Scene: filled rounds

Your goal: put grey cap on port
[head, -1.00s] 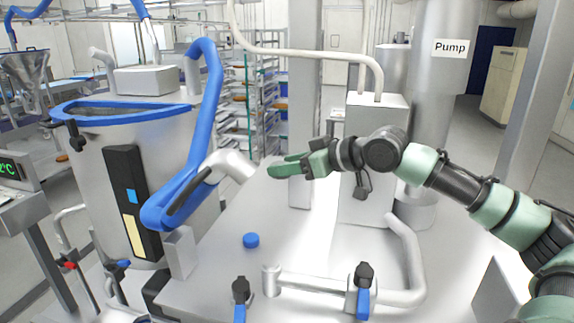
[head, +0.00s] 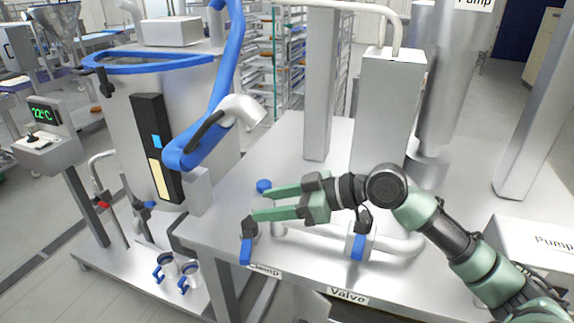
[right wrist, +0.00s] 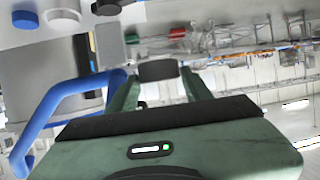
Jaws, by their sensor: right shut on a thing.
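My right gripper (head: 258,203) reaches leftward low over the steel table in the head view. In the right wrist view its two green fingers (right wrist: 160,78) are shut on a dark grey cap (right wrist: 158,69) at their tips; in the head view I cannot make the cap out. A light grey round end (right wrist: 62,18) at the top left of the wrist view seems to be the same port, apart from the cap. My left gripper is not in view.
A blue cap (head: 263,185) lies on the table (head: 225,205) just behind the fingers. A valve with a blue handle (head: 246,252) stands at the front edge, another (head: 357,246) to the right.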

